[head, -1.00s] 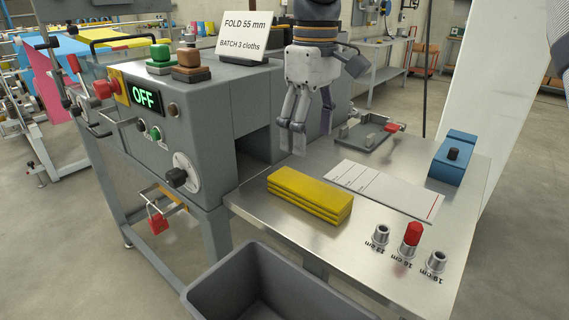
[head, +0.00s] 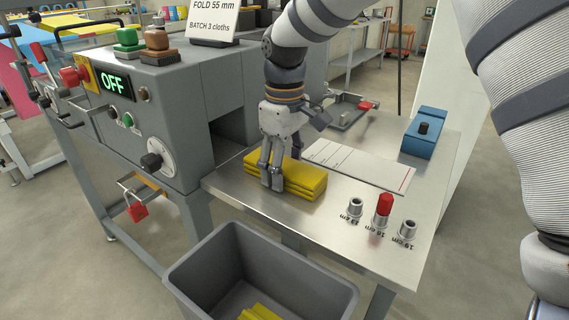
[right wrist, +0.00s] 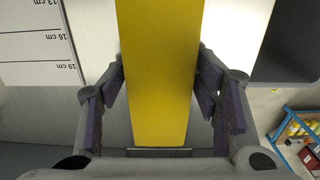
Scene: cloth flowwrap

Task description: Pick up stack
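The stack of folded yellow cloths (head: 304,178) lies flat on the steel table (head: 262,207), in front of the machine's opening. My right gripper (head: 271,183) points down over the left part of the stack in the head view. In the right wrist view, the yellow stack (right wrist: 158,70) runs between the two spread fingers of the right gripper (right wrist: 160,85). The fingertips are close beside its long edges; whether they touch it I cannot tell. My left gripper is in neither view.
A grey bin (head: 190,275) with yellow cloths (head: 258,313) inside stands below the table's front edge. A marked white board (head: 360,166) lies behind the stack. Metal posts, one with a red cap (head: 383,205), and a blue block (head: 424,133) stand to the right. The machine (head: 180,105) reads OFF.

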